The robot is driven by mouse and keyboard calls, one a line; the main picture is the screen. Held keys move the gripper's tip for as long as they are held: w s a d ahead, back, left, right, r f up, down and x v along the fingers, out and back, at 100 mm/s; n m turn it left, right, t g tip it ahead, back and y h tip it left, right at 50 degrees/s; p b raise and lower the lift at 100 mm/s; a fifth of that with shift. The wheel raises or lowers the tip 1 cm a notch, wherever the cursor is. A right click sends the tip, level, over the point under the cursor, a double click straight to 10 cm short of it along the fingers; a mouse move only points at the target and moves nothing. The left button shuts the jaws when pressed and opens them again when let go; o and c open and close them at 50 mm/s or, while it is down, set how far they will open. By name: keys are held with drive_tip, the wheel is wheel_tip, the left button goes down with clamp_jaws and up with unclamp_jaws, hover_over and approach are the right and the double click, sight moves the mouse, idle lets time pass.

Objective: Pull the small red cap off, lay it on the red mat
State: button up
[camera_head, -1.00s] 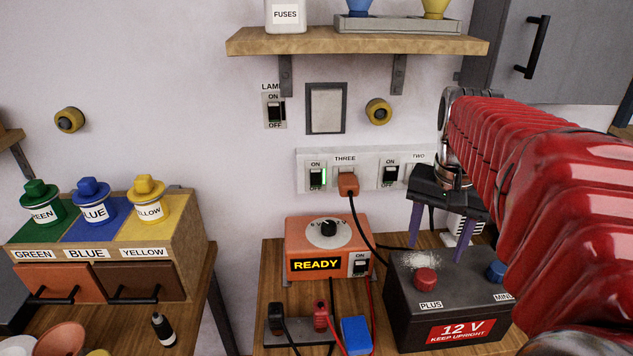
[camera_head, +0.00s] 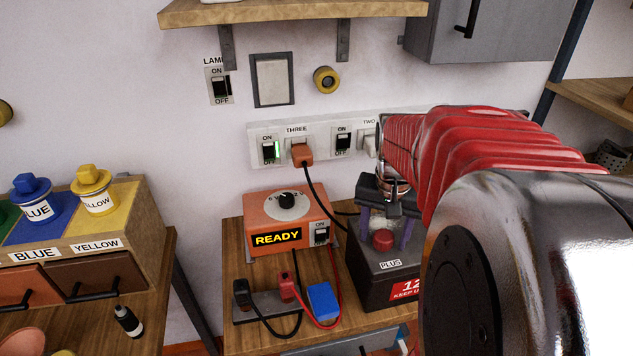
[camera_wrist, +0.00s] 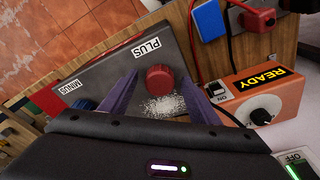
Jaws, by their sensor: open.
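The small red cap (camera_head: 383,240) sits on the PLUS end of a dark battery (camera_head: 372,292). In the wrist view the cap (camera_wrist: 160,80) lies between the two purple fingers, with white powder (camera_wrist: 166,107) beside it. My gripper (camera_head: 386,234) is open, pointing down at the cap, one finger to each side of it. In the wrist view my gripper (camera_wrist: 160,92) shows gaps between the fingers and the cap. I cannot tell exactly how far down the fingers reach. I see no red mat in either view.
An orange charger (camera_head: 287,222) reading READY stands left of the battery. A blue cap (camera_wrist: 84,104) is on the MINUS end. An orange plug (camera_head: 302,154) hangs its cable behind.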

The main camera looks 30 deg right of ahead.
sight(384, 234)
drive_tip(key=shift+c, duration=0.4)
drive_tip(key=c, duration=1.2)
drive_tip(key=shift+r, duration=0.2)
drive_tip(key=shift+r, duration=0.4)
drive_tip(key=shift+r, duration=0.65)
drive_tip(key=shift+r, duration=0.35)
drive_tip(key=shift+r, duration=0.2)
